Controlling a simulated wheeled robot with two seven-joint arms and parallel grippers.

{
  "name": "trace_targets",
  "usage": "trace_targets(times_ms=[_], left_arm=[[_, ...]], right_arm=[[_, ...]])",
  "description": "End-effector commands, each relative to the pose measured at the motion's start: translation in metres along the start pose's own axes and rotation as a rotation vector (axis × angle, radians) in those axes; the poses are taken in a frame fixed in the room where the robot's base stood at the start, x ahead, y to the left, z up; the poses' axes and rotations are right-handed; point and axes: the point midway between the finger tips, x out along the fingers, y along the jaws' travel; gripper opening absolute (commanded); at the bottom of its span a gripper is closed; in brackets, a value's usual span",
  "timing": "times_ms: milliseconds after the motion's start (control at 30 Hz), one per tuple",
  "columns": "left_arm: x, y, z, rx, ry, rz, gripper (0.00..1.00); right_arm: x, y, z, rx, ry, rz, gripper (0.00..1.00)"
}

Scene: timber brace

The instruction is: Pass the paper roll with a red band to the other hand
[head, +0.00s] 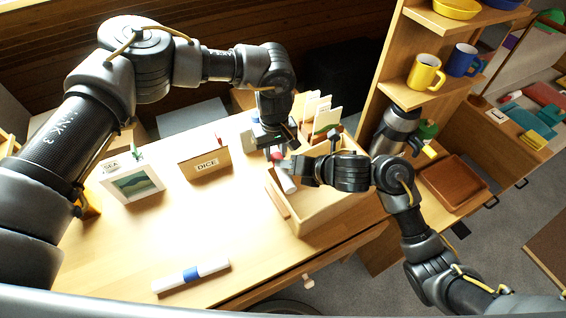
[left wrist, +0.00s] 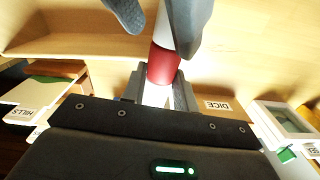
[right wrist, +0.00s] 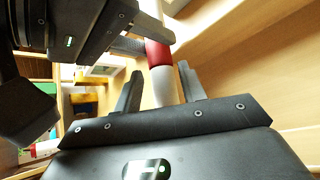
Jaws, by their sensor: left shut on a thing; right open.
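The paper roll with a red band shows its red band (head: 277,155) and white end (head: 287,183) in the head view, above the edge of a wooden box. My left gripper (head: 274,145) is shut on it. In the left wrist view its white part (left wrist: 157,95) lies between my left fingers, next to the red band (left wrist: 163,66). My right gripper (head: 299,171) is open at the roll's other end. In the right wrist view the white end (right wrist: 163,88) lies between the right fingers, with the red band (right wrist: 158,54) beyond them; contact cannot be told.
A white roll with a blue band (head: 192,275) lies on the table front. The wooden box (head: 318,213) stands beneath both grippers. A DICE box (head: 204,166) and a picture frame (head: 131,184) stand to the left. A shelf with mugs (head: 425,73) rises at right.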

Motion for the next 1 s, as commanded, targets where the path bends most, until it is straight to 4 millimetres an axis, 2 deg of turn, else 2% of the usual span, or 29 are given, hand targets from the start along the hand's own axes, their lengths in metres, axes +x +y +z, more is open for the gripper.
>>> trace_targets(times_ms=[100, 233, 633, 900, 933, 1000], left_arm=[[0.000, 0.000, 0.000, 0.000, 0.000, 0.000, 0.06], [0.000, 0.000, 0.000, 0.000, 0.000, 0.000, 0.06], [0.000, 0.000, 0.000, 0.000, 0.000, 0.000, 0.06], [0.000, 0.000, 0.000, 0.000, 0.000, 0.000, 0.06], [0.000, 0.000, 0.000, 0.000, 0.000, 0.000, 0.33], [0.000, 0.000, 0.000, 0.000, 0.000, 0.000, 0.42]], right_arm=[[0.017, 0.000, 0.000, 0.003, 0.002, 0.001, 0.41], [0.029, 0.000, 0.000, 0.002, 0.000, 0.001, 0.41], [0.035, 0.000, 0.000, -0.001, 0.000, -0.001, 0.41], [0.035, 0.000, 0.000, -0.001, 0.000, -0.001, 0.07], [0.035, 0.000, 0.000, -0.001, -0.001, 0.000, 0.07], [0.035, 0.000, 0.000, -0.001, -0.001, 0.000, 0.07]])
